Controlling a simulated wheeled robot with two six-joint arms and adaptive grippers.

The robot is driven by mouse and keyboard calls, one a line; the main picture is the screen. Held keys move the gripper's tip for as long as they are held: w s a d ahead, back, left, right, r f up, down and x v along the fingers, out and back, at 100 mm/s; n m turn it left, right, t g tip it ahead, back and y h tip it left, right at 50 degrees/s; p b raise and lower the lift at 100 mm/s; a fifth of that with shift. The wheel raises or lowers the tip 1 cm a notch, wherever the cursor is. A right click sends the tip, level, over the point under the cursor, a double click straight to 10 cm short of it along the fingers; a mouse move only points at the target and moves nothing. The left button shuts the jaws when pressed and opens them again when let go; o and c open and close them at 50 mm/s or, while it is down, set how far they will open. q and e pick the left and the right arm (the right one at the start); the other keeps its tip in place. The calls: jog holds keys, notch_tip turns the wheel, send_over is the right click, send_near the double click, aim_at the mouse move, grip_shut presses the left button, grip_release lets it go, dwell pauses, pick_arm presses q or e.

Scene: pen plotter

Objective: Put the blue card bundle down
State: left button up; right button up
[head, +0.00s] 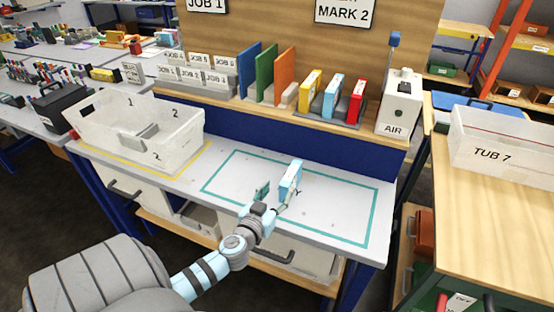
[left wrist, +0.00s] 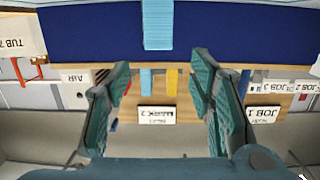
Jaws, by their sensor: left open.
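The blue card bundle (head: 291,178), light blue with a pale side, stands upright on the white bench inside the teal outline (head: 218,171). In the left wrist view, which is upside down, a light blue block that looks like the bundle (left wrist: 158,25) is at the top centre, beyond the fingertips. My left gripper (head: 274,196) is open, with its teal fingers apart, just in front of the bundle. Its open fingers also frame the left wrist view (left wrist: 162,90), with nothing between them. Whether a finger touches the bundle is unclear. My right gripper is not in view.
A clear bin (head: 135,125) stands in a yellow outline at the left. The shelf behind holds yellow, light blue and red bundles (head: 332,97), coloured panels (head: 265,75) and the AIR box (head: 399,103). The outlined area right of the bundle (head: 335,205) is clear.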

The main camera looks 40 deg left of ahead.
aim_at(292, 174)
pick_arm(q)
notch_tip(292, 174, up, 5)
jog(key=n+g+p, duration=0.1)
jog(key=p, duration=0.2)
jog(key=shift+m+g, duration=0.4)
jog(key=shift+g, duration=0.2)
jog(key=w+a+f+b, duration=0.1)
jog(key=w+f, duration=0.1)
jog(key=w, duration=0.1)
jog(key=w+a+f+b, duration=0.1)
jog(key=w+f, duration=0.2)
jog(key=w, duration=0.1)
jog(key=w+a+f+b, duration=0.1)
jog(key=w+f, duration=0.1)
jog(key=w, duration=0.2)
jog(key=shift+a+f, duration=0.25)
jog(key=shift+f, duration=0.1)
jog(key=shift+w+a+f, duration=0.1)
jog(key=shift+w, duration=0.3)
jog(key=shift+s, duration=0.1)
grip_shut()
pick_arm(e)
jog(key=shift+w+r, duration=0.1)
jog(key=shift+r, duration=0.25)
